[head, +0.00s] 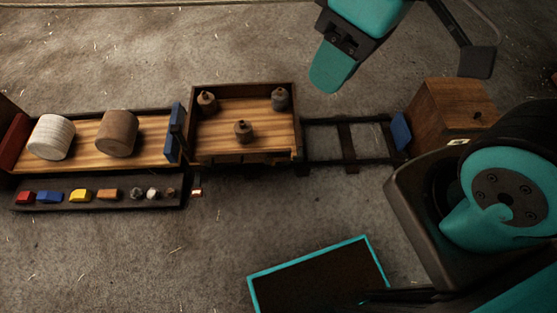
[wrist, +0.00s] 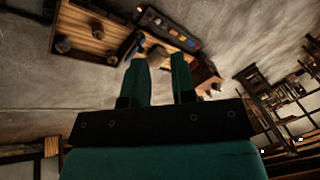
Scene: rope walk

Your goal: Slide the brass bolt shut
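I cannot make out the brass bolt for certain. A small copper-coloured piece (head: 197,193) shows at the right end of the dark strip of blocks, and a small pale fitting (head: 458,142) shows low on the wooden box (head: 440,108); neither is clear enough to name as the bolt. My gripper (head: 326,80) hangs above the floor behind the track, up and right of the weight wagon. In the wrist view my gripper (wrist: 160,60) has its two teal fingers apart, with nothing seen held between them.
A wooden wagon (head: 220,137) carries 3 dark weights. Left of it, a flat wagon (head: 88,158) holds a white coil (head: 51,137) and a brown drum (head: 117,133). A dark strip (head: 122,200) bears several small coloured blocks. Bare rails (head: 347,142) run to a blue buffer (head: 400,131).

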